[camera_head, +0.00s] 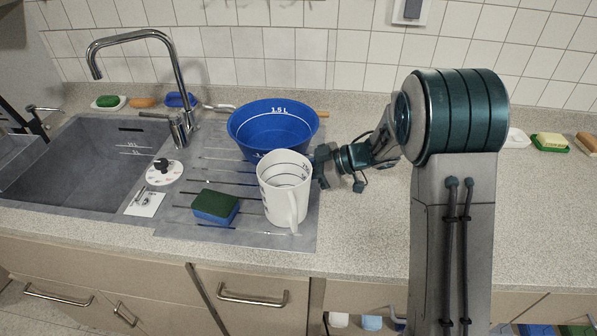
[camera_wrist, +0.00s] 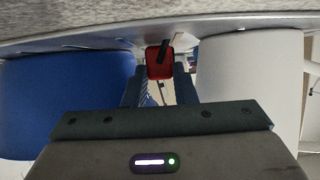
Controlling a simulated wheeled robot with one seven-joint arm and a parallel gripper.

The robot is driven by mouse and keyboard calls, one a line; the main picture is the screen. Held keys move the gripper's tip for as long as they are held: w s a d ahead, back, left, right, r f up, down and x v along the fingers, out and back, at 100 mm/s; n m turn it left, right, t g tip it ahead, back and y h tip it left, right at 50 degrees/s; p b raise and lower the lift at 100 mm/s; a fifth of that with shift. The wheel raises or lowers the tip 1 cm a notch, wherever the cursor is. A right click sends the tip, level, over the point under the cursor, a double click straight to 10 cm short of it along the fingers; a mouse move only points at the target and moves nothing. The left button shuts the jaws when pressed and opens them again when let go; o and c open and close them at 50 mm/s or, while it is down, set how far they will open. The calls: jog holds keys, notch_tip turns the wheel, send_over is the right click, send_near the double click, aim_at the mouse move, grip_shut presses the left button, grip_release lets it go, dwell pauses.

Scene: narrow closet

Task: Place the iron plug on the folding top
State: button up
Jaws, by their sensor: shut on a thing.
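My gripper (camera_head: 322,165) is low over the counter, between a blue bowl (camera_head: 273,122) and a white measuring jug (camera_head: 285,185). In the wrist view the two fingers (camera_wrist: 160,75) close on a small red thing (camera_wrist: 159,70) with a black part. I cannot tell whether it is the iron plug. In the head view it is hidden behind the jug and bowl. The blue bowl (camera_wrist: 65,100) shows on the left of the wrist view and the white jug (camera_wrist: 250,85) on the right, both close to the fingers. I recognise no iron and no folding top in either view.
The bowl and jug stand on a grey ridged drainboard (camera_head: 262,232). A green and blue sponge (camera_head: 216,207) lies left of the jug. A sink (camera_head: 80,170) with a tap (camera_head: 160,70) is farther left.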

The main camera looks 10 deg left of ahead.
jog(key=shift+f, duration=0.1)
jog(key=o, duration=0.9)
